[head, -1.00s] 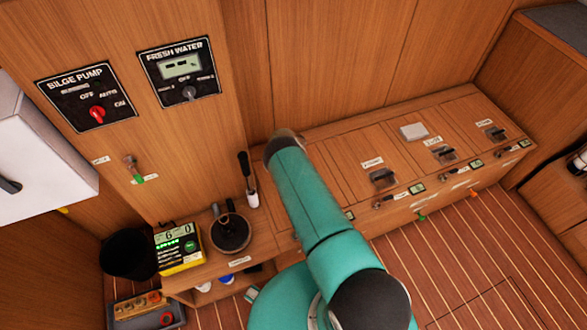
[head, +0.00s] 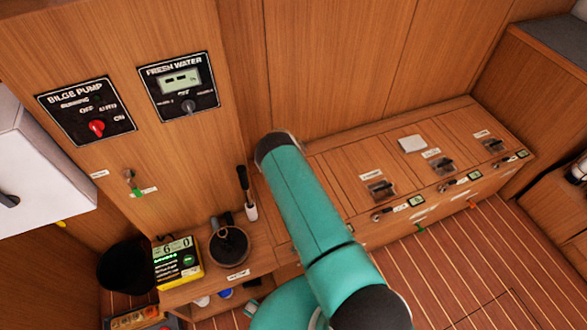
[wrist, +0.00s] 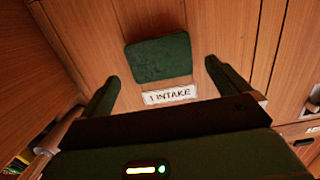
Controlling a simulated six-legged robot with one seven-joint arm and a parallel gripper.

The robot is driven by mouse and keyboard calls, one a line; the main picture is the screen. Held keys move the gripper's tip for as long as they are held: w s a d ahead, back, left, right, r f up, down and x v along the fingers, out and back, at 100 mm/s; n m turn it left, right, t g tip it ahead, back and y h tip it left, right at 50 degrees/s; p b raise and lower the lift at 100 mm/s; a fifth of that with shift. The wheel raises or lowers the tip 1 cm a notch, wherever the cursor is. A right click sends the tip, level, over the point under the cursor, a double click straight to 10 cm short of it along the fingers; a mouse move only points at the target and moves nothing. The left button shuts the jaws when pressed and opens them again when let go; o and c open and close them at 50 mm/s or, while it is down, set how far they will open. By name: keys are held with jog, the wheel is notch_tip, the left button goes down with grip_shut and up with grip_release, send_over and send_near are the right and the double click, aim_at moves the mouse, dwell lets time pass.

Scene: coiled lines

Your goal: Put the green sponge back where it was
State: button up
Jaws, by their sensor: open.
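The green sponge (wrist: 158,58) shows in the wrist view as a dark green, nearly rectangular block on a wooden surface, just above a white "1 INTAKE" label (wrist: 169,95). My gripper (wrist: 160,74) is open, with one dark finger to the left of the sponge and one to the right. There is a gap between each finger and the sponge's sides. I cannot tell the height of the fingers above the surface. In the head view my teal arm hides the gripper, and I cannot make out the sponge.
A wooden locker bench (head: 345,180) with several latched lids runs along the back wall. A white pad (head: 412,144) lies on it. A yellow meter (head: 178,262), a round dark coil (head: 229,246) and a black-handled lever (head: 246,192) stand at the left. The striped floor (head: 470,260) is open.

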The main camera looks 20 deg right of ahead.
jog(key=s+a+r+n+t+y, duration=0.1)
jog(key=s+a+r+n, duration=0.3)
jog(key=r, duration=1.1)
jog(key=a+r+n, duration=0.2)
jog(key=r+n, duration=0.4)
jog(key=r, duration=0.9)
jog(key=s+a+r+n+t+y, duration=0.15)
jog(key=r+n, duration=0.35)
jog(key=r, duration=1)
jog(key=s+a+r+n, duration=0.3)
jog(key=s+r+n, duration=0.2)
jog(key=s+r, duration=0.25)
jog(key=s+a+r+n, duration=0.2)
jog(key=s+r+n, duration=0.4)
jog(key=s+r, duration=0.15)
jog(key=s+a+r+n+t+h, duration=0.1)
jog(key=s+r+n+h, duration=0.1)
jog(key=s+n, duration=0.8)
jog(key=s, duration=0.6)
jog(key=shift+s+t, duration=0.35)
jog(key=shift+s, duration=0.05)
